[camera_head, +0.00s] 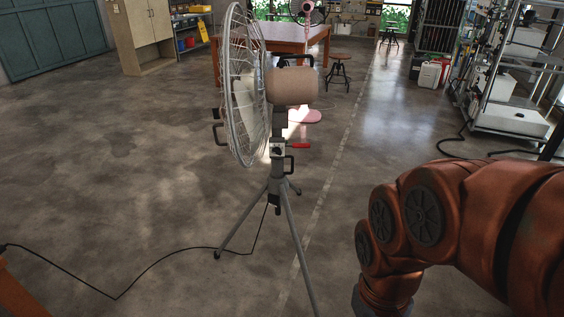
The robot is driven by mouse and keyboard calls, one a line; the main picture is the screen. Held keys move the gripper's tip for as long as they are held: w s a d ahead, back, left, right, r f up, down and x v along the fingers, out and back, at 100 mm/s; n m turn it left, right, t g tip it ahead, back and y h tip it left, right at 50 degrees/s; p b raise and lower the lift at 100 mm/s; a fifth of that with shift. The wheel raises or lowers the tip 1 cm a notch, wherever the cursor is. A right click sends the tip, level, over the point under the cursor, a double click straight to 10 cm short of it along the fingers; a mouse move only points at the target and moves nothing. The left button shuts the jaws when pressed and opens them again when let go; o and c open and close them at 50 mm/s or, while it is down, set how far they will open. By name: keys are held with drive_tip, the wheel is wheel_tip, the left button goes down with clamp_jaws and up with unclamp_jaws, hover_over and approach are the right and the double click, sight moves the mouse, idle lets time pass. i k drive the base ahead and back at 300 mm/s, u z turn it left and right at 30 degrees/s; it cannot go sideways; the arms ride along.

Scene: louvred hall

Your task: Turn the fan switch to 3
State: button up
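The fan (246,90) stands on a grey tripod left of the picture's middle. Its wire cage faces left and its round, tan motor housing (292,86) faces right. The markings and the knob's setting are too small to read. My orange arm comes in at the right, in front of the fan and apart from it. My gripper is not in view.
A black cable (150,266) runs across the floor from the tripod to the left edge. A wooden table (290,36) and a stool (340,68) stand behind the fan. A metal rack (505,85) stands at the right. The floor around the tripod is mostly clear.

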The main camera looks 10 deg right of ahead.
sight(276, 150)
drive_tip(key=z, duration=0.25)
drive_tip(key=i, duration=0.85)
drive_tip(key=u, duration=0.4)
